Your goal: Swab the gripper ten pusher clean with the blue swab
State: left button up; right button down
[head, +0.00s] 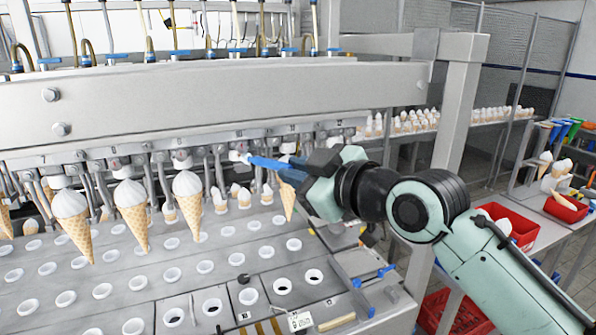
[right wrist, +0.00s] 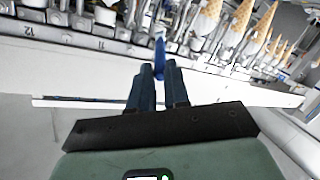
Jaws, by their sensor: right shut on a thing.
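My right gripper (head: 300,168) is shut on the blue swab (head: 268,163). The swab points left from the jaws, and its pale tip is close to the row of metal cone grippers (head: 215,158) under the beam. I cannot tell whether the tip touches a pusher. In the right wrist view the swab (right wrist: 160,56) stands out between the fingertips (right wrist: 160,76), towards the numbered grippers; 12 and 11 can be read to its left. The gripper ten pusher cannot be singled out surely. My left gripper is not in view.
Ice cream cones (head: 187,200) hang from grippers at the left. The plate with rows of white-rimmed holes (head: 205,267) lies below. A steel post (head: 458,115) stands behind my right arm. Red bins (head: 512,222) are at the right.

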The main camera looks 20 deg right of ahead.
jog(key=shift+w, duration=0.85)
jog(key=shift+a, duration=0.15)
jog(key=shift+s+a, duration=0.15)
jog(key=shift+a, duration=0.35)
jog(key=shift+d, duration=0.55)
jog(key=shift+a+p, duration=0.3)
jog(key=shift+a, duration=0.35)
jog(key=shift+d, duration=0.75)
dwell(0.8)
